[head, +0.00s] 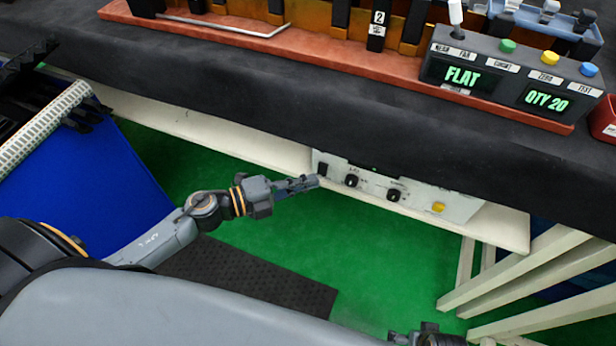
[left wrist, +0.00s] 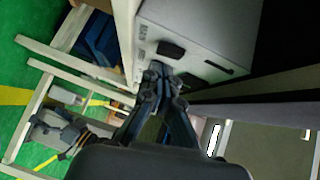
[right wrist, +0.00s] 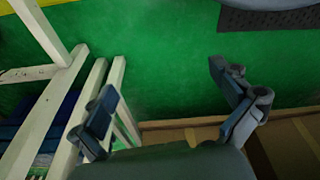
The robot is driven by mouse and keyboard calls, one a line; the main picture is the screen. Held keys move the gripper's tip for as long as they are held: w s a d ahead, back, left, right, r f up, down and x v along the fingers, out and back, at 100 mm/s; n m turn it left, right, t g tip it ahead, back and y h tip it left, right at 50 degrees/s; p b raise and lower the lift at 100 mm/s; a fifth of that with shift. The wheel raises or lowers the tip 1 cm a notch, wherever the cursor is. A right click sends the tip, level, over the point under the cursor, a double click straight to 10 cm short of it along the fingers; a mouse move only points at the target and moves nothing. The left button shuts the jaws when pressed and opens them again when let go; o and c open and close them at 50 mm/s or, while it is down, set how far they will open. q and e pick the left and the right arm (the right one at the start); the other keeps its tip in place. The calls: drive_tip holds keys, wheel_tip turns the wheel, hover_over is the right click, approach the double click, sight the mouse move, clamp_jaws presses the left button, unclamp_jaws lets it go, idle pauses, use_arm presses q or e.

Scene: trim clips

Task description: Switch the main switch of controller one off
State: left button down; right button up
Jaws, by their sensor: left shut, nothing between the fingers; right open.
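The controller is a pale grey box (head: 430,198) mounted under the bench edge, with a black main switch (head: 322,169) at the left end of its front. The switch's on or off position is too small to tell. My left gripper (head: 310,182) is shut and empty, its tips at the panel's left end, just below the switch. Contact cannot be told. In the left wrist view, the shut tips (left wrist: 158,72) are close to the pale box (left wrist: 205,25) and a dark part (left wrist: 170,50) on it. My right gripper (right wrist: 162,78) is open and empty, away from the controller.
Two black knobs (head: 352,181) and a yellow button (head: 438,207) sit right of the switch. The dark bench top (head: 300,85) overhangs the controller. White frame legs (head: 530,270) stand at the right. Green floor is open below.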

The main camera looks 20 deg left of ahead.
use_arm(q)
drive_tip(key=shift+w+f, duration=0.1)
drive_tip(key=shift+w, duration=0.6)
use_arm(e)
drive_tip(key=shift+r, duration=0.55)
